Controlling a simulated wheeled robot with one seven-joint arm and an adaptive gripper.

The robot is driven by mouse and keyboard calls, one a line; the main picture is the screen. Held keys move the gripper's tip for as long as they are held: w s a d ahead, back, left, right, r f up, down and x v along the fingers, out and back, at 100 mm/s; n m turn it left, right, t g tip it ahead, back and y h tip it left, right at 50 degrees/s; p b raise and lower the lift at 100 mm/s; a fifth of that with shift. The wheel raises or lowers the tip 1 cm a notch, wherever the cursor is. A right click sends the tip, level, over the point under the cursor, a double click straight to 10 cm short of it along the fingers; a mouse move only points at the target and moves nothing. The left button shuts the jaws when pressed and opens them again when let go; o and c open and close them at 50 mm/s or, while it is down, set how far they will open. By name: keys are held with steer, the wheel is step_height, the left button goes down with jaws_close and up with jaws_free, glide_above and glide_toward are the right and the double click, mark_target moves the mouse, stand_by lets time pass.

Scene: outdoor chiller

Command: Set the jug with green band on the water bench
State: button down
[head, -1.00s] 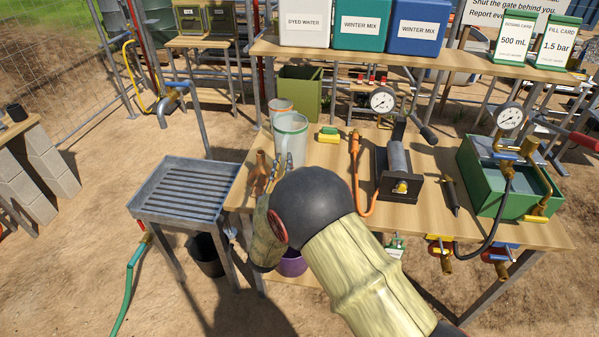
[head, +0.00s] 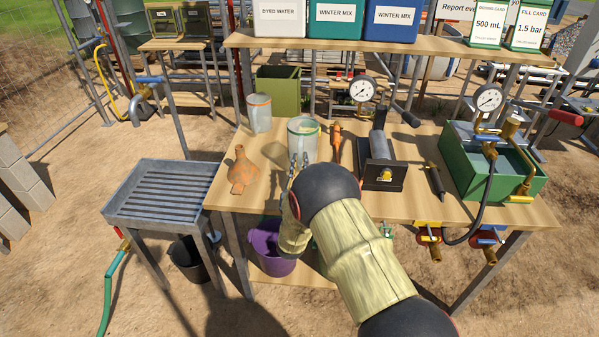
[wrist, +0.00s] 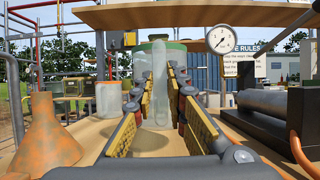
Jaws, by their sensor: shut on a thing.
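The clear jug with a green band (head: 303,140) is upright over the wooden work table (head: 400,205). My gripper (head: 297,170) is shut on it from the near side and partly hides its lower part. In the wrist view the jug (wrist: 158,65) stands between the two yellow-padded fingers (wrist: 160,95). I cannot tell whether its base touches the table. A grey slatted metal bench (head: 167,190), possibly the water bench, stands left of the table below a blue-handled tap (head: 148,82). Its slatted top is empty.
An orange flask (head: 241,172) and an orange-banded jug (head: 259,113) stand left of the held jug. A black device (head: 381,172), a gauge (head: 362,89) and a green tank (head: 495,165) are to the right. A shelf (head: 370,42) overhangs the back.

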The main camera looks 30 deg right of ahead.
steer(key=shift+f+b, duration=0.6)
steer(key=shift+f, duration=0.9)
steer(key=shift+f+b, duration=0.35)
steer(key=shift+f, duration=0.2)
steer(key=c, duration=1.8)
jaws_free()
